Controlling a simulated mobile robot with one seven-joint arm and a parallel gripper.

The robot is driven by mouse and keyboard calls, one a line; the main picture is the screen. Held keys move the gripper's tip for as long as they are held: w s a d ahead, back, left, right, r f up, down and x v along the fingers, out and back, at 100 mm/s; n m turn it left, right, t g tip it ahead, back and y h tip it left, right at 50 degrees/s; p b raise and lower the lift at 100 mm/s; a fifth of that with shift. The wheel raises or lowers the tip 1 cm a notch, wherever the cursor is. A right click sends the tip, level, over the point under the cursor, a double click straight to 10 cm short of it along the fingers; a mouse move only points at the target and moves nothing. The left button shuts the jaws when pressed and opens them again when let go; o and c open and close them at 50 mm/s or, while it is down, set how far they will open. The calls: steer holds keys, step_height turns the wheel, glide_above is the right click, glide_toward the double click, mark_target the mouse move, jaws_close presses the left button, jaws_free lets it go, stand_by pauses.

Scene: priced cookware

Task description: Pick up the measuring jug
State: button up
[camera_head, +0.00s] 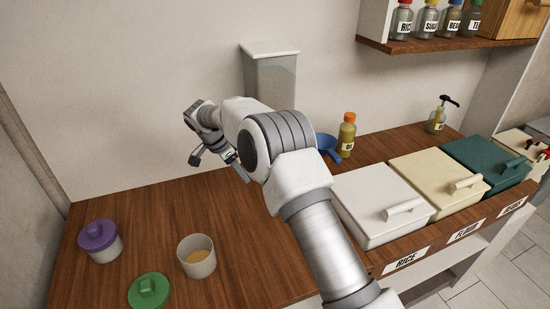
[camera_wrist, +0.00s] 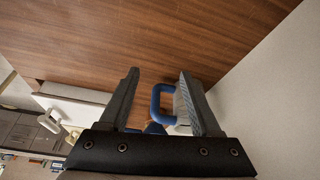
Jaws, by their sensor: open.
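The measuring jug appears in the wrist view as a blue loop handle (camera_wrist: 156,101) on a pale body (camera_wrist: 182,108), partly covered by the right finger. The handle lies between the spread fingers, nearer the right one; I cannot tell how deep it sits between them. My gripper (camera_wrist: 158,75) is open and holds nothing. In the head view my gripper (camera_head: 243,174) is low over the back of the wooden counter, close to the wall. The jug cannot be made out there; my arm covers that area.
A blue item (camera_head: 327,149) and an orange-capped bottle (camera_head: 347,135) stand right of my arm. White (camera_head: 370,200), cream (camera_head: 425,172) and teal (camera_head: 480,160) bins line the right. A purple-lidded pot (camera_head: 101,243), open pot (camera_head: 197,260) and green lid (camera_head: 149,290) are front left.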

steer(key=w+d+f, duration=0.1)
steer(key=w+d, duration=0.1)
steer(key=d, duration=0.1)
steer(key=w+d+f, duration=0.2)
steer(key=w+d, duration=0.1)
steer(key=d, duration=0.1)
steer(key=w+d+f, duration=0.2)
steer(key=w+d, duration=0.1)
steer(key=d, duration=0.1)
steer(key=shift+d+p, duration=0.25)
steer(key=shift+p, duration=0.05)
jaws_close()
stand_by(1.4)
